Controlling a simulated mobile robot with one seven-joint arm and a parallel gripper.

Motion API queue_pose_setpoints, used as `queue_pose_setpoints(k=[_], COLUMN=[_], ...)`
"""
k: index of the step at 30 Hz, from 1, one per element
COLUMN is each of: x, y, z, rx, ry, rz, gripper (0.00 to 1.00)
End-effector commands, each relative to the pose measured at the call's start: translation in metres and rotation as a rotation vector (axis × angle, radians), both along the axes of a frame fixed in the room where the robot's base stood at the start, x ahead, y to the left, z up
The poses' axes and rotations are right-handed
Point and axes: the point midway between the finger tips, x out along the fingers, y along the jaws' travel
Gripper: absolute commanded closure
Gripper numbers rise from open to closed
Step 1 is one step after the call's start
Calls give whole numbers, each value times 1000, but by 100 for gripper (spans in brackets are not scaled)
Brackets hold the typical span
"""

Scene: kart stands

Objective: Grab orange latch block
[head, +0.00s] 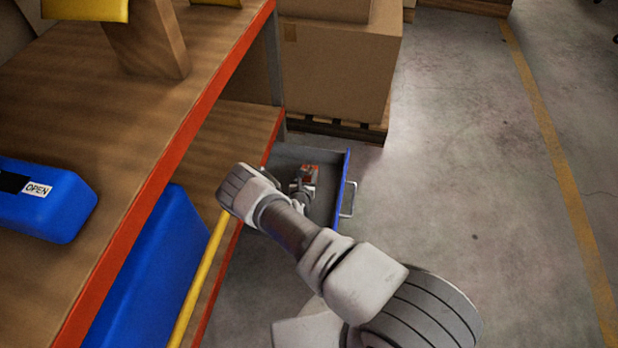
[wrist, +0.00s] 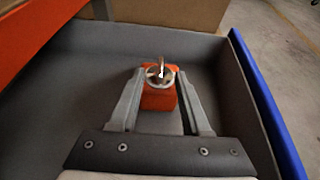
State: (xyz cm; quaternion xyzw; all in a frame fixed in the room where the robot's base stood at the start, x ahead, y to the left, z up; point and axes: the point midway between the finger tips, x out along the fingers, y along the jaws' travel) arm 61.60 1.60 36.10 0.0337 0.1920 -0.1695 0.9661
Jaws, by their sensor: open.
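The orange latch block (wrist: 159,97) is in the wrist view, lying in a grey drawer with a blue front (wrist: 268,100). A round grey metal piece with an upright pin sits on top of the block. My gripper (wrist: 160,80) is open, with one finger on each side of the block. I cannot tell whether the fingers touch it. In the head view the block (head: 309,169) shows small and orange-red inside the open drawer (head: 347,165), partly hidden by my gripper (head: 307,178).
A shelf with an orange-red edge (head: 170,160) runs along the left of the drawer. A blue case marked OPEN (head: 50,215) lies on the shelf. Cardboard boxes (head: 340,65) on a pallet stand behind. The concrete floor at right is clear.

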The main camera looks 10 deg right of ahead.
Motion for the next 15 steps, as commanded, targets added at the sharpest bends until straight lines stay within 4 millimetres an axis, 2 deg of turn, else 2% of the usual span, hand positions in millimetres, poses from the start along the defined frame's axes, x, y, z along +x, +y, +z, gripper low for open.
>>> queue_pose_setpoints(k=[3,11,15], x=[0,-1,-1], y=[0,0,0], z=[1,1,1], rx=[0,0,0], ry=[0,0,0], rz=[0,0,0], gripper=[52,99,100])
